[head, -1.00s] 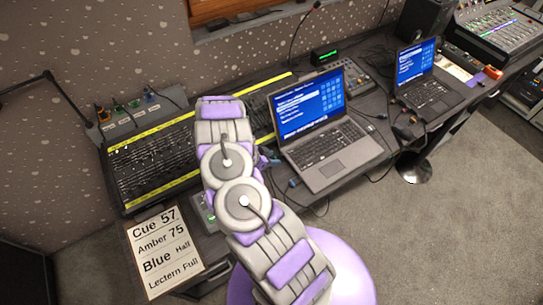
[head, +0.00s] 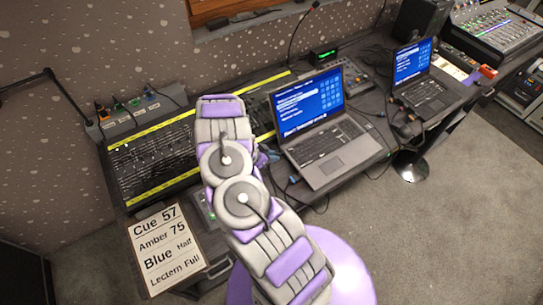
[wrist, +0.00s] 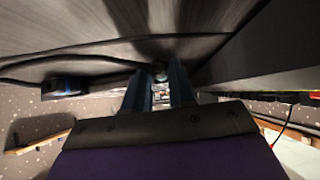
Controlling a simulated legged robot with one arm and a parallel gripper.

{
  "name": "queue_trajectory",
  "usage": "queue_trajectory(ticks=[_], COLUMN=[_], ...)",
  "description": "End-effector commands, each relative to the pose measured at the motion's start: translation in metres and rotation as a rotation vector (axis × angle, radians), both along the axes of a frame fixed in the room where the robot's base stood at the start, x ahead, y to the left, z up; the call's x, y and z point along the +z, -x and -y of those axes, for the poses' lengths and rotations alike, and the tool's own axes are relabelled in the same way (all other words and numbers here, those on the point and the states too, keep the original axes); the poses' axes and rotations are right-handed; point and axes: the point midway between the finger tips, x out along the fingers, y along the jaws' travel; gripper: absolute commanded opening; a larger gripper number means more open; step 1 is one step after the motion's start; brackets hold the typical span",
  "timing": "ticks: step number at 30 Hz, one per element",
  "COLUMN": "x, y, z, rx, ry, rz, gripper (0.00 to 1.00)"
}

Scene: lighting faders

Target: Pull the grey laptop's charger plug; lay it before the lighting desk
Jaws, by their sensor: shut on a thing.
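The grey laptop (head: 338,172) stands open on the dark table, its screen lit blue. The lighting desk (head: 150,160), a black fader board with yellow strips, lies to its left, partly behind my arm. My gripper (wrist: 160,84) shows in the wrist view, its two fingers closed together on a small dark plug (wrist: 158,71) with a black cable. Whether the plug still sits in the laptop cannot be told. In the head view my arm hides most of the gripper, close to the laptop's left side. A blue connector (head: 293,180) lies by the laptop's front left corner.
A second laptop (head: 425,85) stands to the right, with loose cables between the two. A cue card (head: 166,250) lies at the table's front left. In the wrist view, another blue-ended connector (wrist: 65,87) lies on the surface left of my fingers.

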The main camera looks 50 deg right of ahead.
Motion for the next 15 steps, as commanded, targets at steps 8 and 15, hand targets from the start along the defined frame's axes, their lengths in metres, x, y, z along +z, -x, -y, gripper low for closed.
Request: queue_trajectory(ticks=[8,15], x=[0.0,0.001], y=[-0.003,-0.007], z=[-0.007,-0.019], rx=[0.0,0.0], ry=[0.0,0.003], rz=[0.001,0.002], gripper=[0.0,0.0])
